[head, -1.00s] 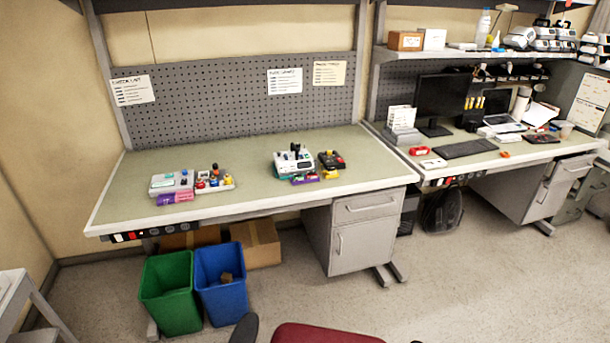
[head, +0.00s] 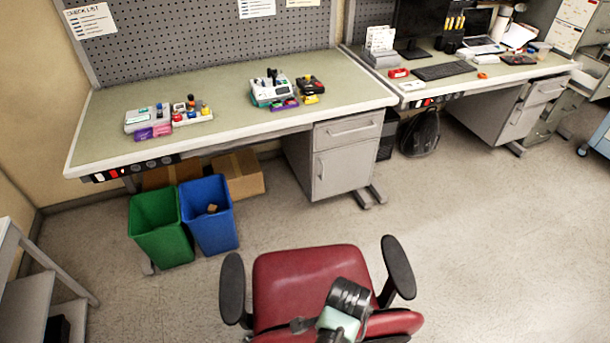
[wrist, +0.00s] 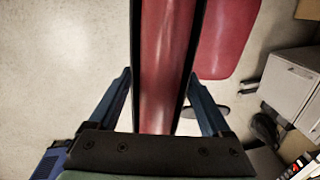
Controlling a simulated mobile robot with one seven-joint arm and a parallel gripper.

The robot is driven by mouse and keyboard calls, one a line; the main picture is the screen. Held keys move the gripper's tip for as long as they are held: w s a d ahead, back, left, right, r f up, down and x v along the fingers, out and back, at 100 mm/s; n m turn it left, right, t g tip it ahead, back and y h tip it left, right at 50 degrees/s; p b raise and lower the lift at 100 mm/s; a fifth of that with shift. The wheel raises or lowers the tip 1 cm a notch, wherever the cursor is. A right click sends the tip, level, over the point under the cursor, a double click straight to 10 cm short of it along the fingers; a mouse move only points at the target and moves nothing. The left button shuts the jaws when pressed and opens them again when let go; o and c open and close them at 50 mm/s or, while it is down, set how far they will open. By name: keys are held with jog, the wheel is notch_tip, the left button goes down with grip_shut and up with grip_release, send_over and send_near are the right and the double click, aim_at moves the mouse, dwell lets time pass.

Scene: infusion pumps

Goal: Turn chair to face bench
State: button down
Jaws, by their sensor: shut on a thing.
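The chair's red seat (head: 305,278) is at the bottom middle of the head view, between black armrests (head: 232,288). Its red backrest (head: 395,323) is on the near side, partly cut off and covered by my arm, with the seat on the bench side. In the wrist view the backrest (wrist: 165,60) runs edge-on between the blue fingers of my gripper (wrist: 162,92), which is shut on it. The seat (wrist: 228,40) shows beyond. The green-topped bench (head: 225,88) stands across open floor from the chair.
Green (head: 160,228) and blue (head: 209,215) bins stand under the bench's left part. A drawer cabinet (head: 335,160) hangs at its right. A grey cart (head: 40,285) is at the left edge. Floor right of the chair is clear.

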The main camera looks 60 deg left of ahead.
aim_at(364, 324)
jog(key=w+n, duration=0.1)
jog(key=w, duration=0.1)
jog(key=w+d+b, duration=0.1)
jog(key=w, duration=0.1)
jog(key=w+d+n, duration=0.1)
jog(key=w, duration=0.1)
jog(key=shift+w+n+b, duration=0.3)
jog(key=shift+w+b, duration=0.05)
grip_release()
jog(key=shift+s, duration=0.1)
jog(key=r, duration=0.4)
jog(key=d+r+b, duration=0.1)
jog(key=r, duration=0.8)
jog(key=shift+d, duration=0.25)
